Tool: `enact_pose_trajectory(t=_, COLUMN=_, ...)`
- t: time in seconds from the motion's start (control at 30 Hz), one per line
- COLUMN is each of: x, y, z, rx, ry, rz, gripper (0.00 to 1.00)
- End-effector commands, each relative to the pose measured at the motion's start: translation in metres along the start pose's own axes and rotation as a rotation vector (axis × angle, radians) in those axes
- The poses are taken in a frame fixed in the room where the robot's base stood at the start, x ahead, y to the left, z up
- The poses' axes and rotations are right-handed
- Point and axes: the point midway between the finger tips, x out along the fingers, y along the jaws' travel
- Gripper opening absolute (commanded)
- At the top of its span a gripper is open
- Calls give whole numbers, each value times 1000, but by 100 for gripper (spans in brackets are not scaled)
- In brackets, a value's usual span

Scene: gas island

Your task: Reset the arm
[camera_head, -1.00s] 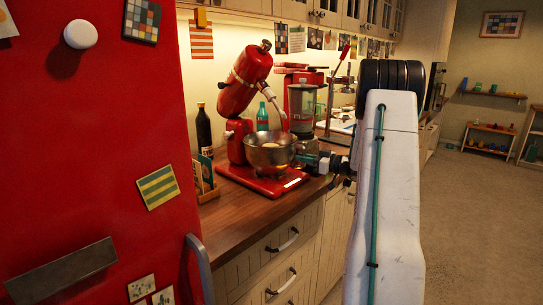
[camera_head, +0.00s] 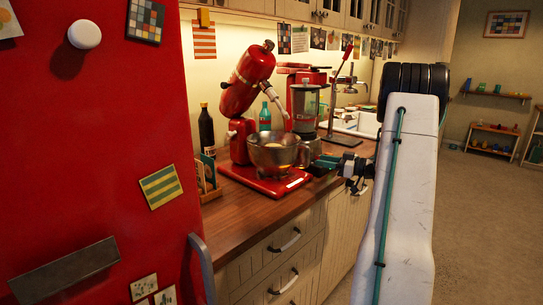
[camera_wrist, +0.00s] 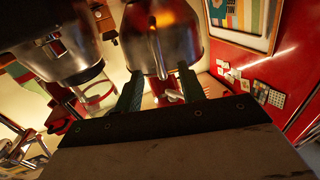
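My gripper (camera_head: 324,163) is at the counter's front, just right of a metal mixing bowl (camera_head: 274,155). The bowl sits on the base of a red stand mixer (camera_head: 247,82) whose head is tilted up. In the wrist view my gripper (camera_wrist: 160,82) has two dark green fingers spread apart with nothing held between them. The rounded metal bowl (camera_wrist: 178,38) fills the space beyond the fingertips; whether they touch it I cannot tell. My white arm runs down the right side of the head view.
A dark bottle (camera_head: 206,130) and a green bottle (camera_head: 265,117) stand at the wall. A red fridge (camera_head: 90,190) closes off the left. Open floor (camera_head: 480,220) lies to the right.

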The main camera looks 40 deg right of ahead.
Motion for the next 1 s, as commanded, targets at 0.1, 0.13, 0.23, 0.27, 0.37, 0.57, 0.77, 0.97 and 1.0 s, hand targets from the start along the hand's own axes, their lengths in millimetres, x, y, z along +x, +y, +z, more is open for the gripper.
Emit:
enact_pose_trajectory(t=0.1, x=-6, y=0, z=0, rx=0, ry=0, rz=0, gripper=40)
enact_pose_trajectory(t=0.13, x=-7, y=0, z=0, rx=0, ry=0, rz=0, gripper=40)
enact_pose_trajectory(t=0.23, x=-7, y=0, z=0, rx=-1, ry=0, rz=0, gripper=40)
enact_pose_trajectory(t=0.27, x=-7, y=0, z=0, rx=-1, ry=0, rz=0, gripper=40)
enact_pose_trajectory(t=0.37, x=-7, y=2, z=2, rx=-17, ry=-9, rz=8, gripper=40)
enact_pose_trajectory(t=0.57, x=-16, y=44, z=39, rx=-74, ry=-168, rz=248, gripper=40)
enact_pose_trajectory(t=0.77, x=-50, y=81, z=65, rx=-82, ry=-460, rz=651, gripper=40)
enact_pose_trajectory(t=0.97, x=-59, y=47, z=51, rx=-18, ry=-772, rz=914, gripper=40)
enact_pose_trajectory(t=1.0, x=-58, y=31, z=46, rx=6, ry=-834, rz=948, gripper=40)
